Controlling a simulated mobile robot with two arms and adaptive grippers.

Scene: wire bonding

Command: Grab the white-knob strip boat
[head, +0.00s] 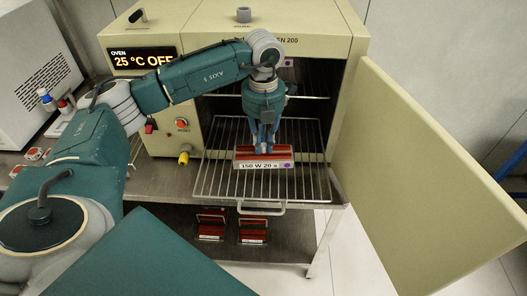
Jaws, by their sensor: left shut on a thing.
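A red strip boat (241,158) with a white label reading about "150 W 20" and a purple dot is at the pulled-out wire rack (215,165) of the oven. My left gripper (264,150) comes down from above and is shut on this boat. The fingers hide the knob, so I cannot see its colour. I cannot tell whether the boat rests on the rack or is just above it. My right gripper is not in view.
The beige oven (210,18) reads 25 °C OFF, and its door (420,180) stands wide open to the right. Two more red boats, left (210,228) and right (252,231), stand on the lower shelf. The rack around the held boat is bare.

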